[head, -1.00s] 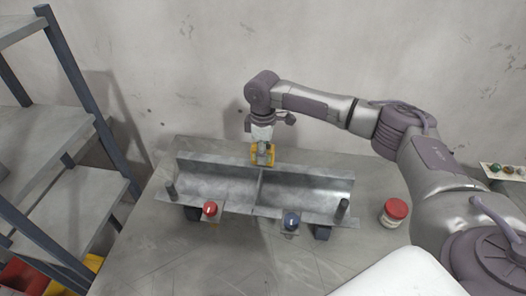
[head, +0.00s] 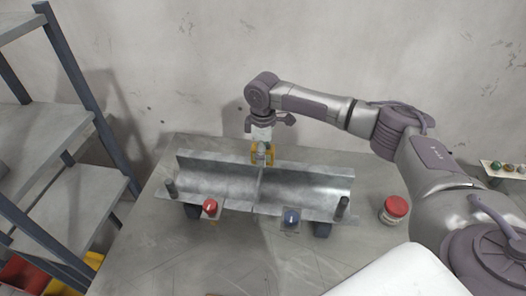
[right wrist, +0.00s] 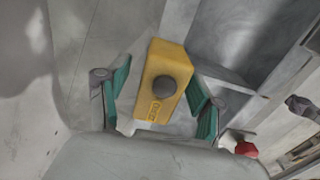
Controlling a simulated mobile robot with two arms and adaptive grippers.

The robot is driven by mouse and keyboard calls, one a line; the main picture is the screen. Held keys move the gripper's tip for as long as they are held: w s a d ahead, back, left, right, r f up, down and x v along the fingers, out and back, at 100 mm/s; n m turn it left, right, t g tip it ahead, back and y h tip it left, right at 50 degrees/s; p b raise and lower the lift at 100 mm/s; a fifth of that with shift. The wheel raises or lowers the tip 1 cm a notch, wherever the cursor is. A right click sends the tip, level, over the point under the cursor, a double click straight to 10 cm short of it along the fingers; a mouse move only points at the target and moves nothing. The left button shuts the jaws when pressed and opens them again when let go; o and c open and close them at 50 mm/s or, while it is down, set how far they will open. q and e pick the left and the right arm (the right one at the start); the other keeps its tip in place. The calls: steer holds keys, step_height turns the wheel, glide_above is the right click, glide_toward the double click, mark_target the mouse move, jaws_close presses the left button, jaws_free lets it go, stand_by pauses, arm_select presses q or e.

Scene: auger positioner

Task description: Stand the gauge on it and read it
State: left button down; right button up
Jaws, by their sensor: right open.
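The gauge is a small yellow box with a dark round knob on its face, seen in the right wrist view (right wrist: 162,85). In the head view the gauge (head: 271,155) is at the back edge of the grey metal trough (head: 215,183), near its middle divider. My right gripper (head: 262,158) is above it, pointing down. In the right wrist view its green-padded fingers (right wrist: 160,100) are spread on either side of the gauge, with a gap at the left finger. I cannot tell what the gauge rests on. My left gripper is not in view.
A red knob (head: 210,206) and a blue knob (head: 291,218) sit along the trough's front, between dark end posts. A red-lidded jar (head: 396,207) stands to the right. A grey shelf rack (head: 60,140) is at the left. The table's front is clear.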

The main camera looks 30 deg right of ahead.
step_height(320, 180, up, 12)
stand_by(0.5)
